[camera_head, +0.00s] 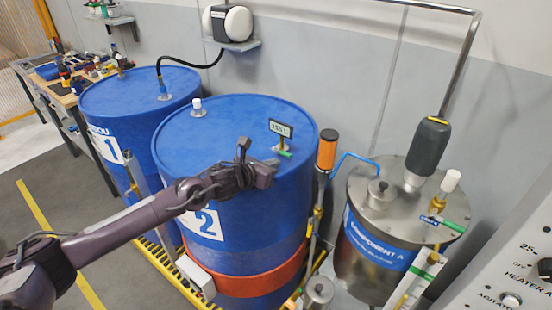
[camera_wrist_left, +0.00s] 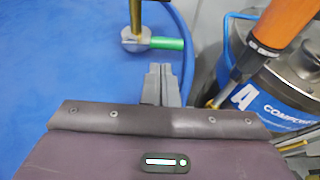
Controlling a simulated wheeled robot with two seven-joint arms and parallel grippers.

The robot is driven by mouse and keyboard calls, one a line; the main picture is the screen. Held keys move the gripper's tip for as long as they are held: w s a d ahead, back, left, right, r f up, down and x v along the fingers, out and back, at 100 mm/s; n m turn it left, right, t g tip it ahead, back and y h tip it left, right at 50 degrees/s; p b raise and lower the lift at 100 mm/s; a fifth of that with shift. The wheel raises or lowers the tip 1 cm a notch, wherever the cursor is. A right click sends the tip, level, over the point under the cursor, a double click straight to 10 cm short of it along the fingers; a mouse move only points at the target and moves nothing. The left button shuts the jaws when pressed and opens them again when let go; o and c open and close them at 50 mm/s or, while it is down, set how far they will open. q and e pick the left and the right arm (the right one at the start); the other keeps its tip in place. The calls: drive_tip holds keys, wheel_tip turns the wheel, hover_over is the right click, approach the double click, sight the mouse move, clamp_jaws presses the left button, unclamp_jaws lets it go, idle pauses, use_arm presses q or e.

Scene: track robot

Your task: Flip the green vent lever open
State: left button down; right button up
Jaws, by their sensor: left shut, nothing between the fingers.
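A small green lever (camera_head: 284,153) sits on a metal fitting on top of the blue drum marked 2 (camera_head: 230,118), near its right edge. In the left wrist view the green lever (camera_wrist_left: 167,43) points right from the round fitting at the foot of a brass stem. My left gripper (camera_head: 266,174) is over the drum top, nearer the front than the lever. In the wrist view its fingertips (camera_wrist_left: 161,72) are shut and empty, just below the lever in the picture, with a gap between. My right gripper is not in view.
A small display (camera_head: 281,128) stands above the lever. An orange-topped cylinder (camera_head: 327,149) rises beside the drum's right edge. A steel vessel (camera_head: 375,222) with its own green handle (camera_head: 455,226) stands at right. Another blue drum (camera_head: 140,90) stands at left. The drum top left of the lever is mostly clear.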

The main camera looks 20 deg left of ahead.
use_arm(q)
drive_tip(key=shift+x, duration=1)
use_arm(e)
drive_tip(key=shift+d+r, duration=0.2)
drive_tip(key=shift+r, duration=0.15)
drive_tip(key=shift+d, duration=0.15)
use_arm(q)
drive_tip(key=shift+d+r+n+h, duration=0.1)
drive_tip(key=shift+r+n+h, duration=0.15)
drive_tip(key=shift+n, duration=0.25)
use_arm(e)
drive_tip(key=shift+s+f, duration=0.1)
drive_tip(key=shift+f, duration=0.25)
